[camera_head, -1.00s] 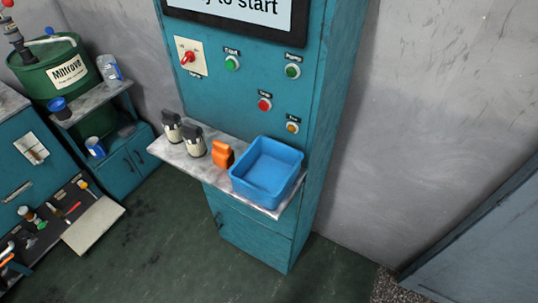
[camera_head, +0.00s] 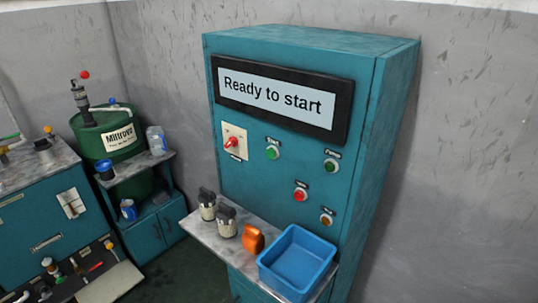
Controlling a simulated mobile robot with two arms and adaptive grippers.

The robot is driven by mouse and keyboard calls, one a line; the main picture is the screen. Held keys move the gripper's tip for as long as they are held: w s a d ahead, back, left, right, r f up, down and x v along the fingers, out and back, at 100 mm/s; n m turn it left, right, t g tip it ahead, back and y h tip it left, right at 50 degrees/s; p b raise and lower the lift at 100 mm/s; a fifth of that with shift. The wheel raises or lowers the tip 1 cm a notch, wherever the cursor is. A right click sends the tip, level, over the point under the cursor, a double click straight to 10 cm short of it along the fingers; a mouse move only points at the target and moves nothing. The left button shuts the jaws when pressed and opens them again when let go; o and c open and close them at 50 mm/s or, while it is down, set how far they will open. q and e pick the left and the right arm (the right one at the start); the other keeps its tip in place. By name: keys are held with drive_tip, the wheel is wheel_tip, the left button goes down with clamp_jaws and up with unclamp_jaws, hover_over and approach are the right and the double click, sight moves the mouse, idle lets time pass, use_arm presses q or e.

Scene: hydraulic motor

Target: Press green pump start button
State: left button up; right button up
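A teal control cabinet (camera_head: 216,95) stands in the middle of the view, with a screen (camera_head: 275,95) that reads "Ready to start". Two green buttons sit on its front panel: one left (camera_head: 272,152) and one further right (camera_head: 331,165). Each has a small label above it, too small to read surely. A red button (camera_head: 300,195) and an amber button (camera_head: 326,219) sit below them. Neither of my grippers is in view.
A shelf (camera_head: 195,229) juts out below the panel with two dark-topped canisters (camera_head: 226,222), an orange item (camera_head: 252,239) and an empty blue bin (camera_head: 298,262). A green drum (camera_head: 105,142) and a tool-covered bench stand left. The panel's front is unobstructed.

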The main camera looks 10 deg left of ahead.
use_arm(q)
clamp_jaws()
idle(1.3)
